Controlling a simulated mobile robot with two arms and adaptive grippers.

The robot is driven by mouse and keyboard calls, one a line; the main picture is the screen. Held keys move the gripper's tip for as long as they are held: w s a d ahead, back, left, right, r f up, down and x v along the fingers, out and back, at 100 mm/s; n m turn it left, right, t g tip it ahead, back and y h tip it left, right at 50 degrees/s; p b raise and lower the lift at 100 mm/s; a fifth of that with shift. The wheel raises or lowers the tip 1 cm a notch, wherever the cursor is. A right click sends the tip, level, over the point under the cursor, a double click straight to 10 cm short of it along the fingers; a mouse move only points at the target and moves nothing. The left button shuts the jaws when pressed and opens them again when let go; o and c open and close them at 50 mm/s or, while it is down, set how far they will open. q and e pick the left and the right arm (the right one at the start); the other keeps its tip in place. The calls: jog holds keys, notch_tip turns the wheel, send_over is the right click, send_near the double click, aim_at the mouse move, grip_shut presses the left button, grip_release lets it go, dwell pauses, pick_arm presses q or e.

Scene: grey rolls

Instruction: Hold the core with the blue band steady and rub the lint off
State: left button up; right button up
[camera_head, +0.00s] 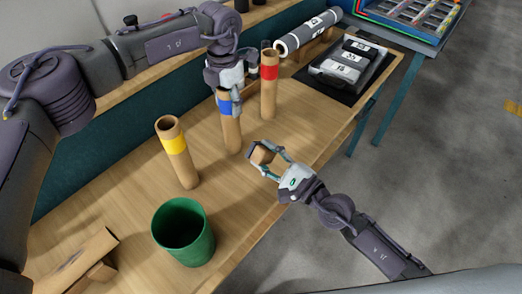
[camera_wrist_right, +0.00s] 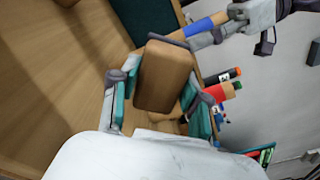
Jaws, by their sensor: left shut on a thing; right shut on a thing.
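The core with the blue band (camera_head: 231,136) stands upright on the wooden table in the head view. My left gripper (camera_head: 229,92) is shut on its upper end, just at the blue band. In the right wrist view the blue band (camera_wrist_right: 199,28) shows at the top, beside my left gripper. My right gripper (camera_head: 267,160) is shut on a tan block (camera_wrist_right: 164,76), held to the right of the core and apart from it. The block (camera_head: 262,155) also shows in the head view. I cannot make out lint on the core.
A core with a yellow band (camera_head: 178,157) stands left, one with a red band (camera_head: 268,88) stands right behind. A green bin (camera_head: 184,232) is at the front. A grey roll (camera_head: 308,30) and a black tray (camera_head: 347,90) lie at the back. A cardboard piece (camera_head: 78,262) lies front left.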

pick_arm(q)
jog(key=shift+f, duration=0.1)
jog(key=o, duration=1.3)
notch_tip(320, 180, up, 12)
